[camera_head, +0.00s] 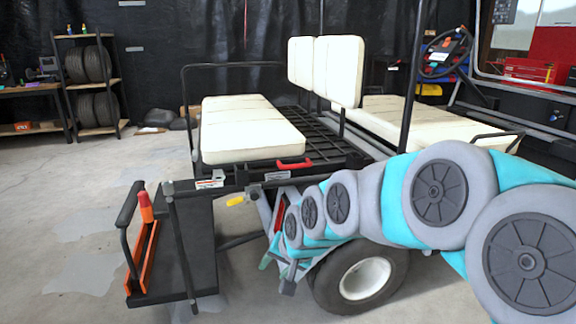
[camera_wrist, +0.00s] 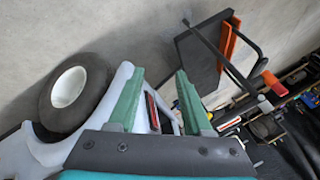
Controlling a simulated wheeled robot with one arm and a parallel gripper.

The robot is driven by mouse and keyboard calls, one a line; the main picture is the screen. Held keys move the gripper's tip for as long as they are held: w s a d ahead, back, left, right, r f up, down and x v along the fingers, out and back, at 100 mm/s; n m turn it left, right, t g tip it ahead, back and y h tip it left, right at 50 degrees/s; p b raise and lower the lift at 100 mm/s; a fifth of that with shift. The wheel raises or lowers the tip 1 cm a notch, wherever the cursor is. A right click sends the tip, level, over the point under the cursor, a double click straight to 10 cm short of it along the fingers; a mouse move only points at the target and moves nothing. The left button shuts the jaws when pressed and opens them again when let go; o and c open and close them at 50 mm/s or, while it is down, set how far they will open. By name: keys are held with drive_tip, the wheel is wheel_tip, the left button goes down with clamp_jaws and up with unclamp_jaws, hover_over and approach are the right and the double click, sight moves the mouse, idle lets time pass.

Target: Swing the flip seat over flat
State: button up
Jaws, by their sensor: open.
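The flip seat's cream cushion (camera_head: 250,130) lies roughly level at the rear of the cart, beside a black grid deck (camera_head: 320,135). A red handle (camera_head: 295,164) sits on its near edge. A yellow-tipped lever (camera_head: 236,201) is on the frame below. My gripper (camera_head: 275,250) is low beside the rear wheel, below the seat and its red handle, and partly hidden by my arm. In the wrist view my gripper (camera_wrist: 160,92) shows two green fingers spread apart with nothing held between them. The cushion cannot be made out in the wrist view.
A black footplate (camera_head: 175,255) with an orange bracket (camera_head: 143,260) hangs at the rear left. The cart wheel (camera_head: 362,280) is close to my gripper; a red lamp (camera_wrist: 152,112) shows between the fingers. Two backrests (camera_head: 338,70) and roof posts stand above. Floor at left is clear.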

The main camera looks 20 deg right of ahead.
drive_tip(key=w+d+r+m+t, duration=0.3)
drive_tip(key=w, duration=0.5)
drive_tip(key=w+d+r+m+t, duration=0.2)
drive_tip(key=w+m, duration=0.1)
drive_tip(key=w, duration=0.5)
drive_tip(key=m+t+h+p, duration=0.1)
drive_tip(key=m+t+h, duration=0.1)
drive_tip(key=m+t, duration=0.3)
approach(298, 167)
drive_tip(key=w+m, duration=0.1)
drive_tip(key=w, duration=0.2)
drive_tip(key=shift+g, duration=0.3)
drive_tip(key=shift+p+x, duration=0.65)
drive_tip(key=shift+x, duration=2.45)
drive_tip(key=shift+c, duration=0.3)
clamp_jaws()
